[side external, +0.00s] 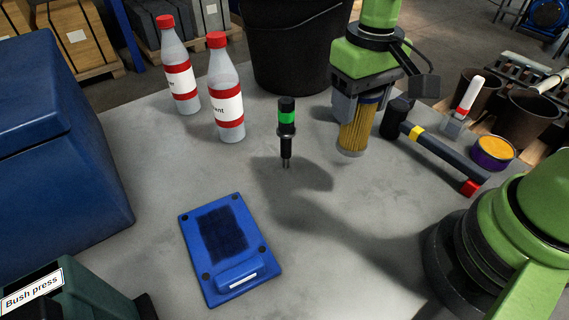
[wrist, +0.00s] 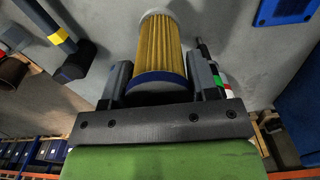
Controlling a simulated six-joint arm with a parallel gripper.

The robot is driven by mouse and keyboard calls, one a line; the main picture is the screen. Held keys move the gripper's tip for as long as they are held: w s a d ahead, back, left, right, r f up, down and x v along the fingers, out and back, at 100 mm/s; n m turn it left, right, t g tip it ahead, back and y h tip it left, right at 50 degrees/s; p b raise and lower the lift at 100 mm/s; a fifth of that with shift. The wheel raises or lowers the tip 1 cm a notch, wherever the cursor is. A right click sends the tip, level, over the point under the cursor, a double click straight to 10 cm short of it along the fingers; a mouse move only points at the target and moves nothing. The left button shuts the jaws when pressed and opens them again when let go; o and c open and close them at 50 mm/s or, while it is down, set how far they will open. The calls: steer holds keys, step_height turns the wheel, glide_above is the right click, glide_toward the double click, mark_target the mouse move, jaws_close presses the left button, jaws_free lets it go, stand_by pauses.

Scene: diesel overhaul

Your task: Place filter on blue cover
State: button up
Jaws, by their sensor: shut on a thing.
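The filter (side external: 358,127) has a yellow pleated body, a blue band at the top and a pale bottom end. My gripper (side external: 361,106) is shut on its blue-banded end and holds it upright. In the wrist view, the filter (wrist: 160,42) sits between both fingers of the gripper (wrist: 158,76). I cannot tell how far its lower end is above the table. The blue cover (side external: 250,268) lies flat at the front left of the table, with a dark textured patch on top. Its edge shows in the wrist view (wrist: 285,9). The gripper is well behind and right of it.
Two red-capped bottles (side external: 226,95) and a black bucket (side external: 290,45) stand behind. A hammer (side external: 440,148) lies right of the filter. A blue box (side external: 60,150) fills the left. The table's middle is clear.

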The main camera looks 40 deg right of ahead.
steer(key=w+a+r+n, duration=0.2)
steer(key=a+n, duration=0.2)
steer(key=a, duration=2)
steer(key=shift+a+f, duration=0.1)
steer(key=shift+f, duration=5.1)
steer(key=shift+f, duration=0.1)
steer(key=o, duration=1)
step_height(320, 180, up, 12)
steer(key=shift+r, duration=0.15)
